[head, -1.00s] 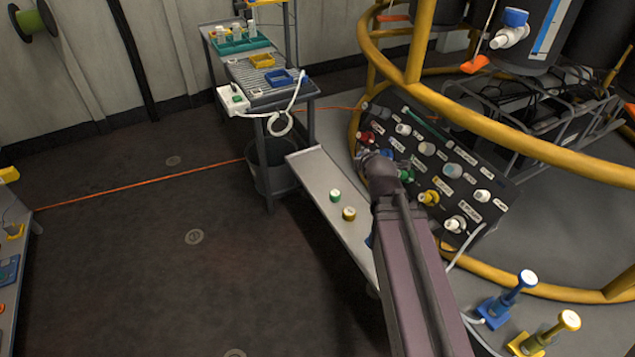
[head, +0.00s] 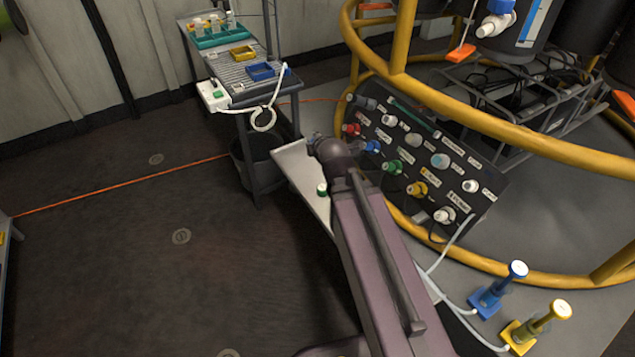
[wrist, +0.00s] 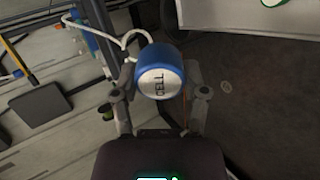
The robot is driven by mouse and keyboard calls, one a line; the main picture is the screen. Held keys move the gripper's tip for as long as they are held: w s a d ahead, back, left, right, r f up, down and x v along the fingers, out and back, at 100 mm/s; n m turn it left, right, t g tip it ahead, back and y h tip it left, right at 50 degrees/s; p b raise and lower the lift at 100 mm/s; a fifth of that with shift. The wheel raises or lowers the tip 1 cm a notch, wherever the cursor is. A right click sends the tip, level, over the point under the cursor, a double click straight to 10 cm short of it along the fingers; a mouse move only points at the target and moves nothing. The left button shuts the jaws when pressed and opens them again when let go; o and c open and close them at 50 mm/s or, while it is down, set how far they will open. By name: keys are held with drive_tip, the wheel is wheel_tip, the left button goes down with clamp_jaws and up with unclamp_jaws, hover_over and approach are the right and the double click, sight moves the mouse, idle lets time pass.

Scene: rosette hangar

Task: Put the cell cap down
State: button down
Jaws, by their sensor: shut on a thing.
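The cell cap (wrist: 158,72) is a blue cap with a pale top marked CELL in the wrist view. My gripper (wrist: 162,90) is shut on it, with one finger on each side. In the head view my arm hides the cap and most of the gripper. My wrist is over the far part of a narrow pale grey shelf (head: 291,165). The shelf edge also shows in the wrist view (wrist: 230,17), to the upper right of the cap. The cap appears held in the air. A green cap with a white top (head: 322,190) stands on the shelf beside my arm.
A connector panel (head: 405,150) with coloured ports is right of my arm, behind a yellow rail (head: 460,112). A grey cart (head: 240,95) with trays and a looped white hose (head: 264,119) stands beyond the shelf. The dark floor (head: 130,270) at left is clear.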

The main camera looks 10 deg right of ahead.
drive_tip(key=shift+d+f, duration=0.1)
drive_tip(key=shift+f, duration=0.05)
drive_tip(key=shift+w+f+g+h+b, duration=0.15)
drive_tip(key=shift+f+g+h+b, duration=0.2)
drive_tip(key=shift+f, duration=0.25)
drive_tip(key=f+m+g+b, duration=0.3)
drive_tip(key=f+m, duration=0.1)
drive_tip(key=f, duration=0.1)
drive_tip(key=s+f+m+g+b, duration=0.1)
drive_tip(key=f+m+g+b, duration=0.2)
drive_tip(key=f, duration=0.3)
drive_tip(key=s+f+m+g+b, duration=0.1)
drive_tip(key=f+m+g+b, duration=0.2)
drive_tip(key=f+m+g, duration=0.1)
drive_tip(key=shift+s+a+f+m+h, duration=0.1)
drive_tip(key=shift+f+m+h, duration=0.05)
drive_tip(key=shift+f+m, duration=0.35)
drive_tip(key=shift+s+a+f+m+h, duration=0.1)
drive_tip(key=shift+f+m, duration=0.3)
drive_tip(key=shift+m, duration=0.1)
drive_tip(key=shift+s+f+m+g+y, duration=0.35)
drive_tip(key=shift+m+g+y, duration=0.15)
drive_tip(key=shift+m, duration=0.3)
drive_tip(key=shift+w, duration=0.15)
drive_tip(key=b, duration=0.2)
hover_over(309, 177)
drive_tip(key=shift+w+f, duration=0.1)
drive_tip(key=shift+f, duration=0.65)
